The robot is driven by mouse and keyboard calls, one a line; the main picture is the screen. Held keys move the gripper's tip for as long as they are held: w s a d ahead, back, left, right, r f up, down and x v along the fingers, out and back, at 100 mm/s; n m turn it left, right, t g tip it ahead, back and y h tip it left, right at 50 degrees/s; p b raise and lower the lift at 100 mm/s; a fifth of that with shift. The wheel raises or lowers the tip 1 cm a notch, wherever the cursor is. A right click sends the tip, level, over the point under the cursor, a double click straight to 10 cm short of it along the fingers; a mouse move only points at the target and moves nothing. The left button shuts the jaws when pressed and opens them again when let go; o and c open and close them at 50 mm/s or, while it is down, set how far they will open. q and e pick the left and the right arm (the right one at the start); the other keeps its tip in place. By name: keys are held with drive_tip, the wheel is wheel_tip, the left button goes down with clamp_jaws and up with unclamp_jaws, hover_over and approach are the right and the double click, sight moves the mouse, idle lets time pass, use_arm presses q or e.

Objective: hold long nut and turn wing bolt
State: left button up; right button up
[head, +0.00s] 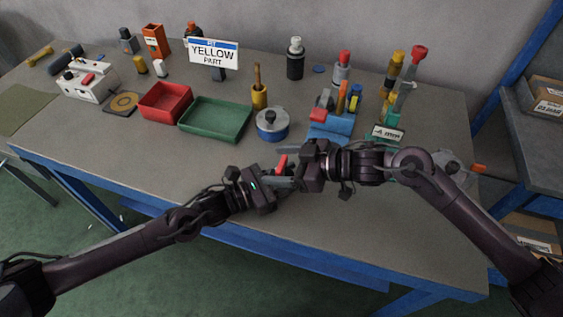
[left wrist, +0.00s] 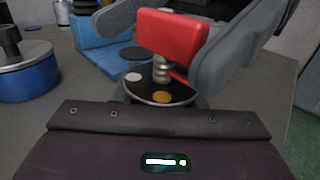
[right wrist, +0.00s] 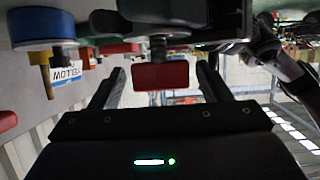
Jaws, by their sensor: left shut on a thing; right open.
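The wing bolt has a red, block-like head (left wrist: 172,38) on a silver threaded stem in the left wrist view. Its red head also shows in the right wrist view (right wrist: 160,75) and the head view (head: 281,163). My left gripper (head: 274,180) is shut on the long nut, which is mostly hidden. A dark round piece with a white and an orange dot (left wrist: 160,93) lies under the stem. My right gripper (head: 285,166) is open, with one finger on each side of the red head. In the right wrist view gaps show between fingers and head.
Both grippers are over the table's front part (head: 370,215). Behind them stand a blue block fixture (head: 330,125), a blue round pot (head: 272,126), a green tray (head: 245,135) and a red tray (head: 165,116). A yellow-part sign (head: 213,53) stands farther back. The front left of the table is bare.

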drive_tip(key=v, duration=1.2)
use_arm(q)
drive_tip(key=o, duration=1.2)
drive_tip(key=shift+o, duration=0.2)
drive_tip(key=shift+a, duration=0.1)
